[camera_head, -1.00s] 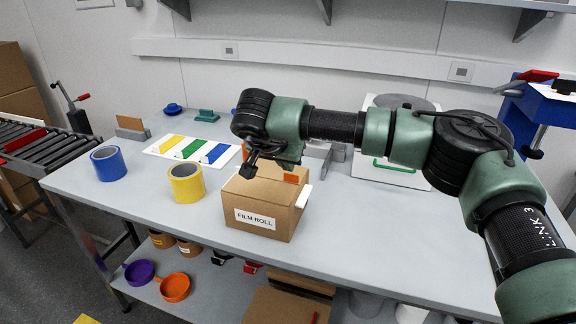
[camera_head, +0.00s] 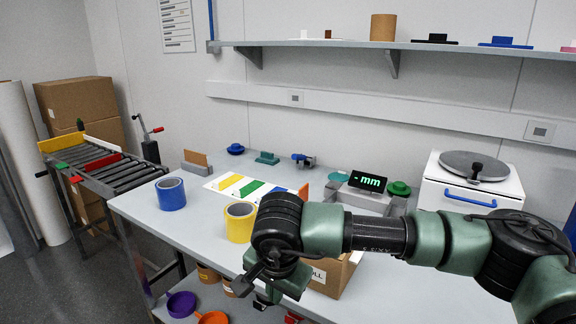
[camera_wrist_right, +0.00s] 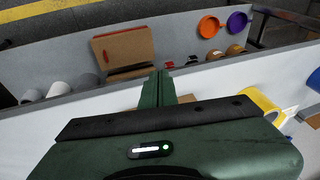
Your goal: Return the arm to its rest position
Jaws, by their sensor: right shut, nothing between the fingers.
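My right arm reaches in from the right in the head view. Its gripper (camera_head: 250,278) hangs in front of the table's front edge, left of the brown carton (camera_head: 333,277). The carton sits on the table and is largely hidden behind the arm; only part of its label shows. In the right wrist view the two green fingers (camera_wrist_right: 158,88) are closed together with nothing between them. They point out over the table edge and the lower shelf. My left gripper is in neither view.
A yellow tape roll (camera_head: 239,222) stands close behind the gripper, a blue roll (camera_head: 171,193) farther left. The grey table (camera_head: 140,207) also carries a white box with a blue handle (camera_head: 470,197) and a measuring display (camera_head: 367,182). Below are purple (camera_head: 181,304) and orange pans.

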